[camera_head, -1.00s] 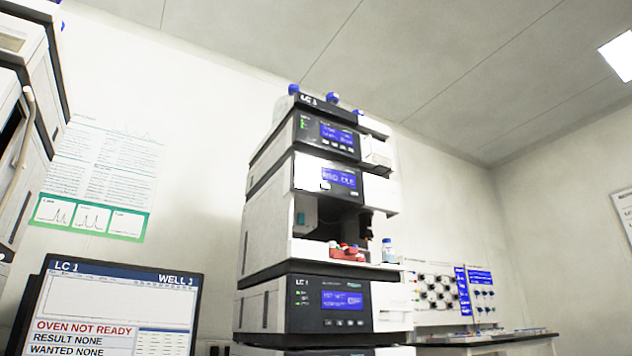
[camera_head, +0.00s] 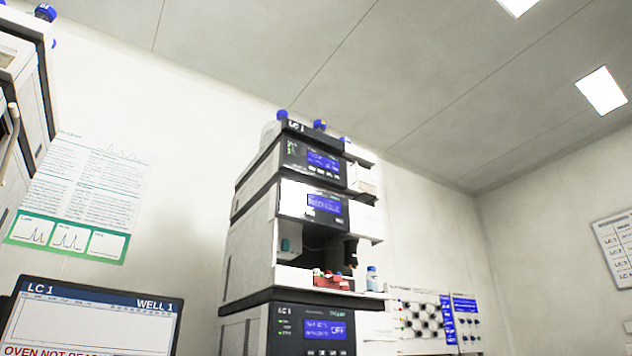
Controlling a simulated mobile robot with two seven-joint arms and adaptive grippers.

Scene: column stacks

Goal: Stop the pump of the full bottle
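A column stack labelled LC 1 (camera_head: 300,210) stands in the middle of the head view. Blue-capped bottles (camera_head: 281,115) sit on its top. Its upper module (camera_head: 322,161) and the one below (camera_head: 325,205) have lit blue displays that are too blurred to read. The lower module (camera_head: 325,329) has a blue display with a word that looks like OFF. An open bay holds a red rack of vials (camera_head: 330,281), with a small blue-capped bottle (camera_head: 373,279) beside it. I cannot tell which bottle is full. Neither gripper is in view.
A monitor (camera_head: 95,318) reading LC 1 and WELL 1 stands at lower left. Part of another stack (camera_head: 22,95) is at the left edge. A panel with round ports and blue displays (camera_head: 428,315) is at right.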

